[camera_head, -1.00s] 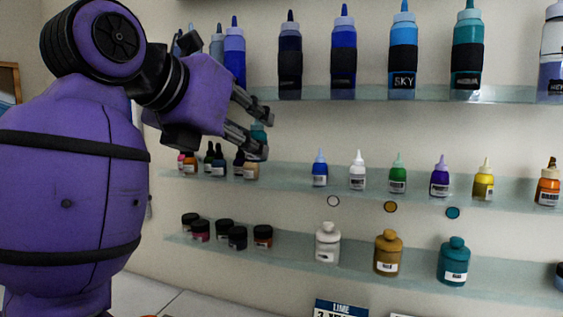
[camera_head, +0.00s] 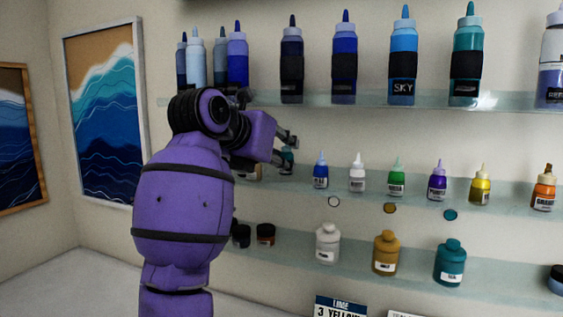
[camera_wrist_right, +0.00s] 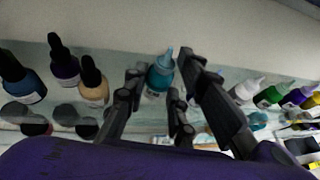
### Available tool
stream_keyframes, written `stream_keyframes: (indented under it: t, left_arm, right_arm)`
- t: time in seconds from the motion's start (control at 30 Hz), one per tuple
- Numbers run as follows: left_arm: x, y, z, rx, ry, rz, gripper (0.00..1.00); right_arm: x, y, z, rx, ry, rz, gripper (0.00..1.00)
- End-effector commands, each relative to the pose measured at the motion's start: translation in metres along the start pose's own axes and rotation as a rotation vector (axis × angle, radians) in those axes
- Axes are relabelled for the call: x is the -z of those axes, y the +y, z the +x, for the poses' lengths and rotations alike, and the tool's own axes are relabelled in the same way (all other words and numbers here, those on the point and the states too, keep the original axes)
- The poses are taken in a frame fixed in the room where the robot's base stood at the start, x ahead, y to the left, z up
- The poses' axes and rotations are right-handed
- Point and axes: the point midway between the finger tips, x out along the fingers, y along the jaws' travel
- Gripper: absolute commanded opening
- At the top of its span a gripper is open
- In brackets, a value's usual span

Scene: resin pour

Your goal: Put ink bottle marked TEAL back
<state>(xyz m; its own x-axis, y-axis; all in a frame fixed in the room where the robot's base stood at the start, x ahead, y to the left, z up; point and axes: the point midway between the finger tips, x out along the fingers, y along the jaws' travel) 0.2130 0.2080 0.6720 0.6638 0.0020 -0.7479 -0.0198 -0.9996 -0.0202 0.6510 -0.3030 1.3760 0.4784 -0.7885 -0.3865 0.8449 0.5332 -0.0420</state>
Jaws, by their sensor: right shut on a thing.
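A small teal ink bottle (camera_head: 287,166) with a pointed cap is held in my right gripper (camera_head: 289,142), at the middle shelf (camera_head: 420,197), just left of the blue ink bottle (camera_head: 320,176). In the right wrist view the teal bottle (camera_wrist_right: 159,80) stands between the two fingers of the right gripper (camera_wrist_right: 163,70), with its cap up. Its label is too small to read. Whether its base touches the shelf, I cannot tell. My left gripper is not in view.
White (camera_head: 357,178), green (camera_head: 397,182) and purple (camera_head: 437,186) bottles continue the row to the right. Dark-capped dropper bottles (camera_wrist_right: 93,90) stand close on the left in the wrist view. Large squeeze bottles (camera_head: 403,62) fill the upper shelf; jars and round bottles (camera_head: 386,255) stand below.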

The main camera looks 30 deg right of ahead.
Motion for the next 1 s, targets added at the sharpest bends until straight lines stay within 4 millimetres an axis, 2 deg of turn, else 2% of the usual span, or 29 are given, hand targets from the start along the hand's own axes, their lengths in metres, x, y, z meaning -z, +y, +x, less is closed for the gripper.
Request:
stream_keyframes:
  t: [0.03,0.1,0.57,0.6,0.73,1.0]
  left_arm:
    - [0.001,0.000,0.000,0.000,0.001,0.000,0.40]
    - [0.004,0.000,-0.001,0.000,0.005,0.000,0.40]
    - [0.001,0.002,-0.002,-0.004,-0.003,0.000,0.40]
    - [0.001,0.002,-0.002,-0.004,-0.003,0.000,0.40]
    - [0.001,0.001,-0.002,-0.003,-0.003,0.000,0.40]
    - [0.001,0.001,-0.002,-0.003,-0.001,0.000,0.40]
  right_arm:
    - [0.009,0.001,0.004,0.001,0.002,-0.004,0.00]
    - [0.014,0.000,0.007,0.001,0.000,-0.002,0.00]
    - [0.021,0.002,0.013,0.000,0.000,-0.001,0.00]
    - [0.022,0.002,0.013,0.001,0.000,-0.001,0.25]
    - [0.021,0.001,0.013,0.001,0.000,-0.001,0.42]
    - [0.021,0.001,0.013,0.001,0.000,-0.001,0.43]
